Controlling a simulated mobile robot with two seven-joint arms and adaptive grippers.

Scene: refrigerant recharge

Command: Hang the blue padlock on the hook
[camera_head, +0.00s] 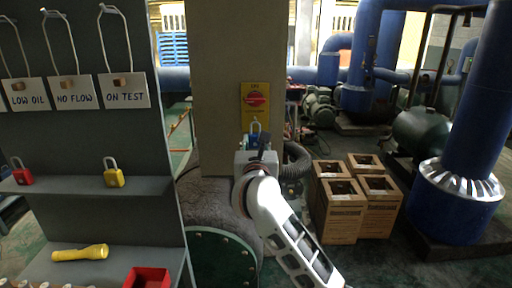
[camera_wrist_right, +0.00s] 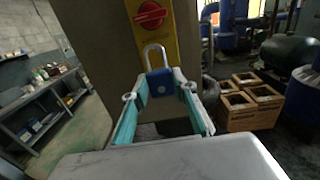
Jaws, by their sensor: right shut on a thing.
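The blue padlock (camera_wrist_right: 161,88) is held upright between the two fingertips of my right gripper (camera_wrist_right: 160,95), with its silver shackle pointing up. In the head view my right gripper (camera_head: 256,150) is in front of the pillar, with the padlock (camera_head: 255,138) at its tip. The shackle overlaps the sign's lower part in both views. I cannot make out a separate hook there. My left gripper is not in view.
A grey shelf unit (camera_head: 75,154) at left carries hanging tags, a red padlock (camera_head: 21,176), a yellow padlock (camera_head: 114,177), a yellow flashlight (camera_head: 80,254) and a red bin (camera_head: 147,278). Cardboard boxes (camera_head: 342,222) stand right of my arm. A dark hose (camera_head: 297,166) is near my gripper.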

